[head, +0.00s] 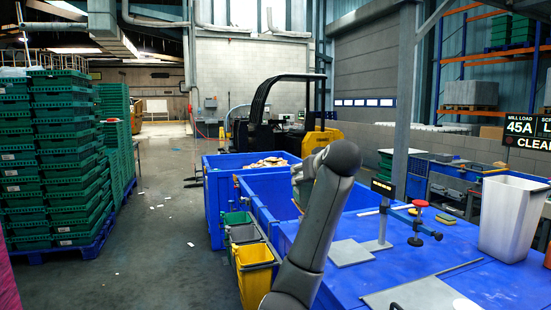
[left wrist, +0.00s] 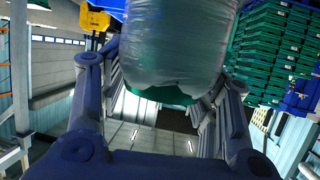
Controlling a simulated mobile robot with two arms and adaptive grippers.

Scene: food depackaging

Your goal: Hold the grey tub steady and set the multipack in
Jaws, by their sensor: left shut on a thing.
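My left gripper (left wrist: 165,75) is shut on a clear-wrapped pack with a green end, the multipack (left wrist: 175,45), which sits between its two fingers in the left wrist view. In the head view my left arm rises from the bottom centre, and the pack (head: 297,180) shows only partly behind it, above the blue bins. A grey tub (head: 245,234) stands at the side of the bins, between a green tub (head: 236,217) and a yellow tub (head: 256,277). A tall pale grey-white tub (head: 509,220) stands on the blue table at right. My right gripper is not in view.
The blue table (head: 480,288) carries a stand with a red-topped clamp (head: 418,222) and flat grey plates (head: 350,252). A blue bin (head: 225,180) at the back holds tan pieces. Stacked green crates (head: 60,160) stand at left. The floor between crates and bins is mostly clear.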

